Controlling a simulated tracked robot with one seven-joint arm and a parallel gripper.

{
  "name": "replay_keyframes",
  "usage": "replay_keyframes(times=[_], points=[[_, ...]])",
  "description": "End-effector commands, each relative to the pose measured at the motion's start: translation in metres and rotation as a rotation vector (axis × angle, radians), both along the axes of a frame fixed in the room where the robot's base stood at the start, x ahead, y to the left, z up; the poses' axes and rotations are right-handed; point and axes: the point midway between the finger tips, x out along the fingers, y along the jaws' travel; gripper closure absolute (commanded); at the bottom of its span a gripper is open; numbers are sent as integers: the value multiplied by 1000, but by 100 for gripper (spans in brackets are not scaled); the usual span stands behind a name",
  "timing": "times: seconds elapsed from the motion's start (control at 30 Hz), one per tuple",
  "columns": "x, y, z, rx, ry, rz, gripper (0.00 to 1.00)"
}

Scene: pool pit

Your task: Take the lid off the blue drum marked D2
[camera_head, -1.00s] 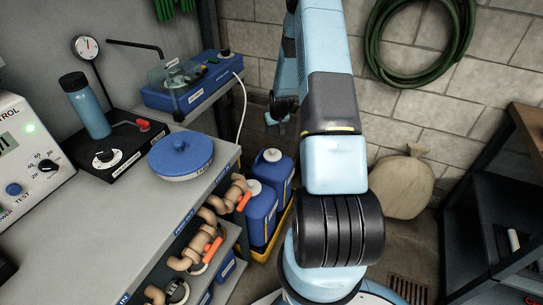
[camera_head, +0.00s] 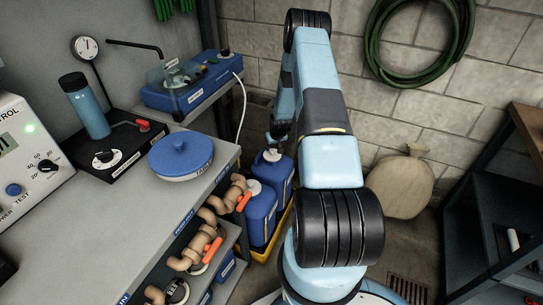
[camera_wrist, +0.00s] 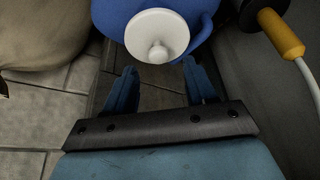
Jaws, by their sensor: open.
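Two blue drums with white lids stand side by side beside the bench: a front drum (camera_head: 260,222) and a rear drum (camera_head: 284,179). Their markings are too small to read, so I cannot tell which is D2. My gripper (camera_head: 274,138) is just above and behind the rear drum's white lid (camera_head: 272,155). In the wrist view, a white lid (camera_wrist: 157,35) with a round knob sits on a blue drum (camera_wrist: 116,14). My gripper (camera_wrist: 161,68) is open there, its two blue fingers short of the lid, with nothing between them.
The drums stand in a yellow tray (camera_head: 262,256). Pipes with orange-handled valves (camera_head: 212,246) stick out from the bench (camera_head: 110,220) close by. A pale sack (camera_head: 403,188) leans at the wall. A white cord (camera_wrist: 306,75) with an orange end (camera_wrist: 281,35) is right of the drum.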

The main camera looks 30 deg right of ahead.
Motion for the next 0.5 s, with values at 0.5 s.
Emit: replay_keyframes(times=[0.5], points=[[15, -3, -45, 0, 0, 1, 44]])
